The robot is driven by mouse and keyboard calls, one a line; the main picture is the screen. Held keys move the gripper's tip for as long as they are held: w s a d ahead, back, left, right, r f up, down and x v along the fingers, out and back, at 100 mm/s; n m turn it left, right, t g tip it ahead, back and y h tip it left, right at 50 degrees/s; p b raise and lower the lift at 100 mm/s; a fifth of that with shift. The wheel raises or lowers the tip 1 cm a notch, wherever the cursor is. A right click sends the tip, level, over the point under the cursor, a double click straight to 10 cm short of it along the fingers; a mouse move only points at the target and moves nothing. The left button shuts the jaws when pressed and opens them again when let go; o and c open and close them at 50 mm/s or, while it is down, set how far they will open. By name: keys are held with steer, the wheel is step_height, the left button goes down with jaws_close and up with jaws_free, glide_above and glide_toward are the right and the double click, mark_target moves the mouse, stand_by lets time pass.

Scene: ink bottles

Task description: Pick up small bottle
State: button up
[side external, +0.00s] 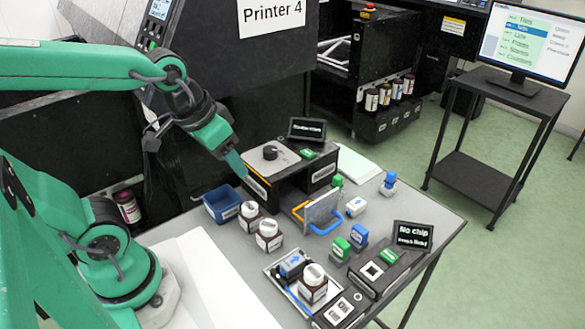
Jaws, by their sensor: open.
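Two small brown bottles with white caps and white labels, one (250,215) and another (269,236), stand upright on the grey table beside a blue bin. A third bottle (314,284) with a white cap stands on a tray nearer the front. My gripper (238,168) is open, pointing down and to the right, above and behind the two bottles, near the black box with the knob. It appears apart from all the bottles. The gap between its fingers is too small to make out.
The blue bin (223,204) is left of the bottles. A black box with a knob (270,153) stands behind them. An upright plate with blue and orange handles (322,210) is to the right. Green and blue blocks and a "No chip" display (413,236) stand further right.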

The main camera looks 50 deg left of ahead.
steer(key=w+d+f+g, duration=0.2)
steer(key=w+f+g, duration=0.15)
steer(key=f, duration=0.35)
steer(key=n+g, duration=0.1)
glide_above(268, 236)
steer(key=w+a, duration=0.1)
step_height(268, 236, down, 7)
steer(key=shift+w+a+f, duration=0.15)
steer(key=shift+f, duration=0.05)
steer(key=shift+f, duration=0.15)
steer(key=shift+f, duration=1.15)
steer(key=shift+s+f, duration=0.15)
steer(key=shift+f, duration=0.7)
steer(key=shift+s+f, duration=0.1)
steer(key=shift+f, duration=1.65)
